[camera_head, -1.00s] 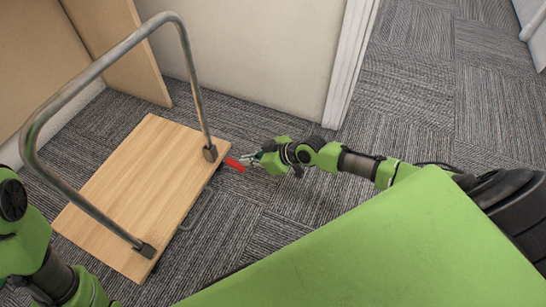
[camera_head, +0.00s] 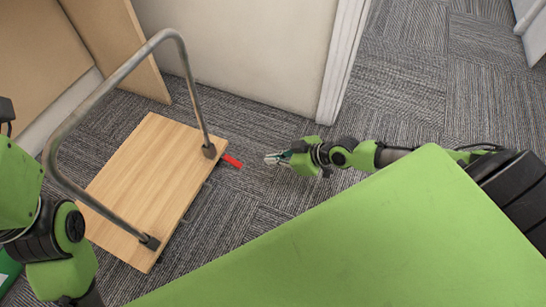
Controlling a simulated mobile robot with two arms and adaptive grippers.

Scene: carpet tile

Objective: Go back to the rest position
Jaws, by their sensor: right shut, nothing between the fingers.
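My right gripper (camera_head: 273,158) reaches in from the right over the carpet, shut and empty. Its tip is a short gap to the right of a small red object (camera_head: 232,161) at the trolley's right edge. My left arm (camera_head: 62,245) stands at the lower left, and its gripper fingers do not show clearly in the view.
A wooden platform trolley (camera_head: 150,170) with a grey metal handle (camera_head: 110,70) stands at the left. A wall (camera_head: 250,50) with a white door frame (camera_head: 346,60) is behind. A wooden panel (camera_head: 120,50) leans at the upper left. Carpet (camera_head: 420,80) is clear at the upper right.

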